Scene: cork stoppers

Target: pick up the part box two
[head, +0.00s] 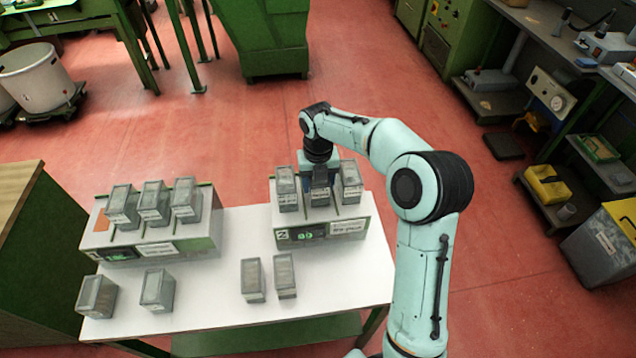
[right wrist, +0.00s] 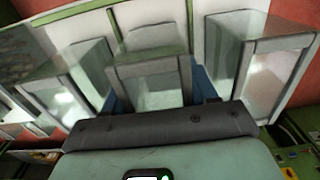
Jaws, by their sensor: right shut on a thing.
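Grey, clear-sided part boxes stand in two racks on a white table. The right rack (head: 320,232) carries three boxes in a row: a left box (head: 287,190), a middle box (head: 320,198) and a right box (head: 350,184). My right gripper (head: 318,182) reaches down from behind onto the middle box and is shut on it. In the right wrist view the middle box (right wrist: 150,82) sits between the blue fingers, with a neighbouring box on each side. It seems still in its slot. I cannot read which box is number two. My left gripper is not in view.
The left rack (head: 150,243) holds three more boxes (head: 154,203). Several loose boxes stand along the front of the white table (head: 215,290). A wooden-topped green cabinet (head: 40,250) stands close on the left.

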